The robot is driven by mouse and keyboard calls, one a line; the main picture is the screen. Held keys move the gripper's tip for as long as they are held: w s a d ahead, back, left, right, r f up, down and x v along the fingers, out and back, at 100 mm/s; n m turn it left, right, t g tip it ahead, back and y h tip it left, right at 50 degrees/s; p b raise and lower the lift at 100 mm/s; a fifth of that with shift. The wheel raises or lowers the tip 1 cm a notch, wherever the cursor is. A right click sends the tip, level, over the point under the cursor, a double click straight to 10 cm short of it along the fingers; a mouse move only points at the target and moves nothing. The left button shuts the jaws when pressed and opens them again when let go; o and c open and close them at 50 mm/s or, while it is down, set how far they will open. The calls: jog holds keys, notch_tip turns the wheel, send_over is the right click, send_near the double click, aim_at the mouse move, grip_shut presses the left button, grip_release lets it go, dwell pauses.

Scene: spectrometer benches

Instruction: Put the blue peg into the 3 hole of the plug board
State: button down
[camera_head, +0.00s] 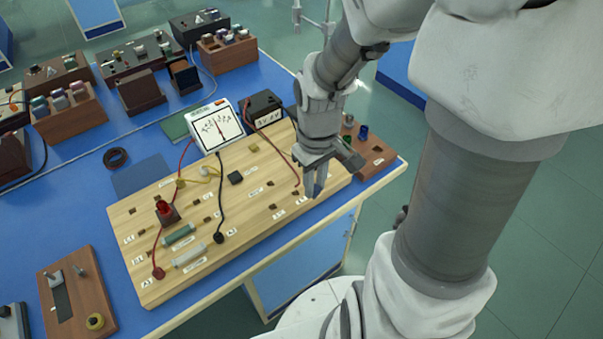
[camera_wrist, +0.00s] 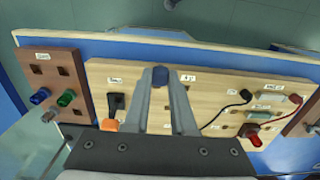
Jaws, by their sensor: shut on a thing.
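My gripper (camera_head: 314,190) hangs over the right end of the light wooden plug board (camera_head: 150,298), fingers pointing down. In the wrist view its two fingers (camera_wrist: 160,84) come together on a blue peg (camera_wrist: 160,73), which shows at their tips. In the head view the held peg is hard to make out from the fingers. The peg's lower end is hidden, so I cannot tell whether it touches the board. A small white label (camera_wrist: 188,77) lies just right of the peg in the wrist view; its text is too small to read surely.

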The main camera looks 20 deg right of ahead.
jog(key=s+d+r+p, duration=0.1)
jog(key=s+r+p, duration=0.2)
jog(key=s+r, duration=0.1)
jog(key=shift+d+r+p, duration=0.2)
jog(key=shift+r+p, duration=0.1)
jog(key=shift+r, duration=0.6)
